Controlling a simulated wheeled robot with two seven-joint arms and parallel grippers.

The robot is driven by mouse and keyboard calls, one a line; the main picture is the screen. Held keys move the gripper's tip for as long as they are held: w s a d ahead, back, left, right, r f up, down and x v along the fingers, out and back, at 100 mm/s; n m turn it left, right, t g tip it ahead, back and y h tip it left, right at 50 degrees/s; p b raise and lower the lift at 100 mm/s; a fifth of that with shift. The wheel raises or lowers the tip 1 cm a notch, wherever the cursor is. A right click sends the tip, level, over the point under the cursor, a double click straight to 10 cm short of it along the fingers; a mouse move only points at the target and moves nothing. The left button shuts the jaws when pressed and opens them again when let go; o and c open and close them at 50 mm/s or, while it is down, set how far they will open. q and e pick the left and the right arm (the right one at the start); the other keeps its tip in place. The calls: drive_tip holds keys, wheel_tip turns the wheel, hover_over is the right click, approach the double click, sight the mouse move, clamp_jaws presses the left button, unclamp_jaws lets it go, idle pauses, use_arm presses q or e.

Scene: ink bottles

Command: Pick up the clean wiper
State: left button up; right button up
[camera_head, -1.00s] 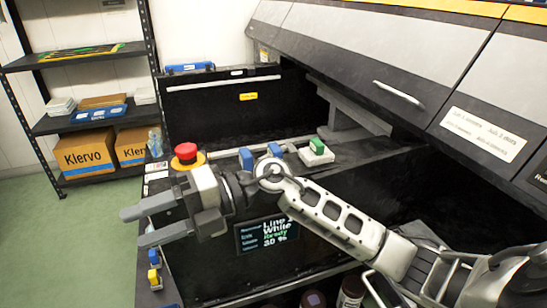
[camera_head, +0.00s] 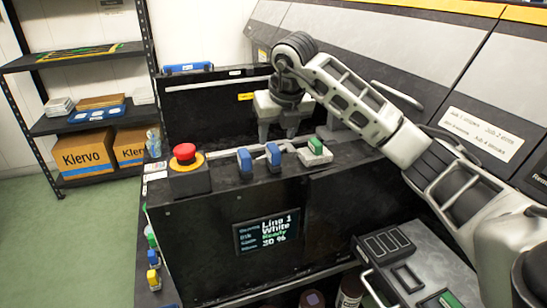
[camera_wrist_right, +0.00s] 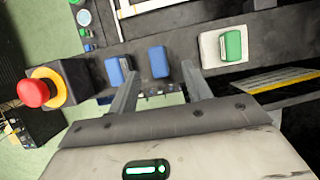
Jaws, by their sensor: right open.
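No item is labelled as the clean wiper, and I cannot tell for sure which one it is. A green-handled piece on a white block (camera_head: 316,153) sits on the machine's black ledge. It also shows at upper right in the right wrist view (camera_wrist_right: 231,45). Two blue pieces, one left (camera_head: 244,160) and one right (camera_head: 273,154), stand beside it. My right gripper (camera_head: 278,134) points down above and behind the blue pieces, open and empty. In the right wrist view its fingers (camera_wrist_right: 160,82) show on either side below the right blue piece, apparently without holding it. My left gripper is not in view.
A red emergency button (camera_head: 185,154) stands on the ledge's left end. A display screen (camera_head: 267,231) is on the front panel. Slanted grey covers (camera_head: 430,50) overhang behind the arm. A shelf with boxes (camera_head: 85,152) stands at far left, beside open green floor.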

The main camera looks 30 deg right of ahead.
sight(273, 146)
drive_tip(key=x, duration=0.7)
drive_tip(key=shift+w+f+p, duration=0.3)
drive_tip(key=shift+w+p, duration=0.05)
drive_tip(key=c, duration=1.1)
